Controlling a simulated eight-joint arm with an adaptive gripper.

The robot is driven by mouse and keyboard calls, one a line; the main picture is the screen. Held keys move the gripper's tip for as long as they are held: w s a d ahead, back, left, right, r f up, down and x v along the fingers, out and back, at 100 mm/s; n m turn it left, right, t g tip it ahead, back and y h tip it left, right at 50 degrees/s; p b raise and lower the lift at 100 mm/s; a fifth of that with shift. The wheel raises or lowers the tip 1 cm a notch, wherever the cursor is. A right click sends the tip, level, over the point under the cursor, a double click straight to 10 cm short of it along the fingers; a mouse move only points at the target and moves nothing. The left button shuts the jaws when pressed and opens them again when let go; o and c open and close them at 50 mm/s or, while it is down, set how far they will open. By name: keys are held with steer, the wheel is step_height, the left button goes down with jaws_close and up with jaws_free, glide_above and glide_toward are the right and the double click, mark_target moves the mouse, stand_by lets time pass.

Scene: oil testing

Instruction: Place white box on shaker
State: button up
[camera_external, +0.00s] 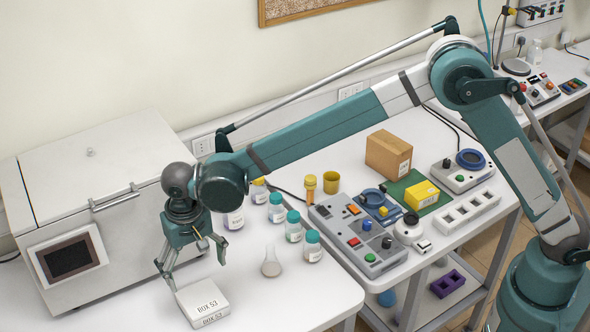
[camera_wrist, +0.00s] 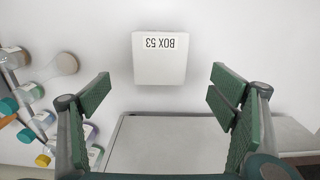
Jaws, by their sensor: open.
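The white box (camera_external: 204,301), labelled "BOX 53", lies flat on the white table at the lower left. It also shows in the wrist view (camera_wrist: 160,65), with its label upside down. My gripper (camera_external: 194,272) is open above and beside the box, pointing down. In the wrist view its green-padded fingers (camera_wrist: 162,92) are spread wider than the box, with nothing between them. I cannot tell for certain which device is the shaker; a grey device with a round blue top (camera_external: 467,172) stands at the right of the second table.
A large white machine (camera_external: 95,215) stands left of my gripper. Several teal-capped bottles (camera_external: 293,228) and a flask (camera_external: 271,264) stand right of it. A grey control panel (camera_external: 355,240), yellow box (camera_external: 421,195) and cardboard box (camera_external: 388,155) crowd the second table.

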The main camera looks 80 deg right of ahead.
steer(key=s+d+r+n+t, duration=0.2)
steer(key=s+d+r, duration=0.3)
steer(key=s+r, duration=0.65)
steer(key=s+d+r+n+t, duration=0.15)
steer(key=s+d+r, duration=0.35)
steer(key=s+r, duration=0.6)
steer(key=s+d+f+n+t, duration=0.1)
steer(key=s+d, duration=0.1)
steer(key=s, duration=0.8)
steer(key=s+d+f+n+t, duration=0.1)
steer(key=s+d+f+n, duration=0.1)
steer(key=s, duration=0.8)
steer(key=s+d+f+n+t, duration=0.1)
steer(key=s+d+n, duration=0.1)
steer(key=s, duration=0.8)
steer(key=shift+s+d+f+t, duration=0.15)
steer(key=shift+s+f+t, duration=0.1)
steer(key=shift+s+t, duration=0.1)
steer(key=shift+f+n, duration=0.1)
steer(key=shift+n, duration=0.15)
